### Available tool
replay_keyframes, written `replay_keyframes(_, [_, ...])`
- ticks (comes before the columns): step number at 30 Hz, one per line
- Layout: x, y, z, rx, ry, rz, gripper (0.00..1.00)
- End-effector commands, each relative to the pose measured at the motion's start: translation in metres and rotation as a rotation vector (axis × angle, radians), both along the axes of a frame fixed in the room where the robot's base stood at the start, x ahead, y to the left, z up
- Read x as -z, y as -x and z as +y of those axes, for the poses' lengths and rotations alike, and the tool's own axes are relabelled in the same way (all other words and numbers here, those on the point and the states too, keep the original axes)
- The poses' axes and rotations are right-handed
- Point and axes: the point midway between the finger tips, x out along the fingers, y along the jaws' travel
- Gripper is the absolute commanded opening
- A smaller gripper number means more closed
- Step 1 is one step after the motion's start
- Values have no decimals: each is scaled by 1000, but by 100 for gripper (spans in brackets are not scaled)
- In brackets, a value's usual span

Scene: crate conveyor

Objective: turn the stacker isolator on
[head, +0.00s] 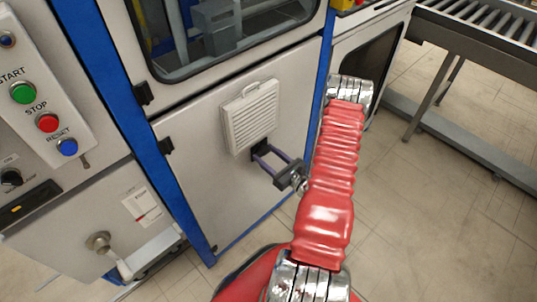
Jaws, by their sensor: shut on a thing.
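My gripper (264,152) is right of the middle in the head view, in front of the pale cabinet door. Its two dark fingers point up and left, and their tips meet the lower edge of a white louvred panel (250,118) with a wire handle on top. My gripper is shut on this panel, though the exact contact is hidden. A black rotary knob (12,177) with an "ON" mark above it is at the far left. Its lower label is too small to read surely, and I cannot tell whether it is the stacker isolator. No clear stacker label is visible.
A control box with green (23,93), red (47,122) and blue (67,147) buttons is at the left. A roller conveyor (480,25) stands at the upper right. The floor at right is clear.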

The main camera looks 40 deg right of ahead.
Motion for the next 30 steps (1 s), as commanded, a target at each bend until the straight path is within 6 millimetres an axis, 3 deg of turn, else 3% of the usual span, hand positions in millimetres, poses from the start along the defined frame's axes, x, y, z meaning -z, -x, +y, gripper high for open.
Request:
replay_keyframes(11, [-1,0,-3,6,-173,3,29])
replay_keyframes(30, [1,0,-6,7,-759,17,29])
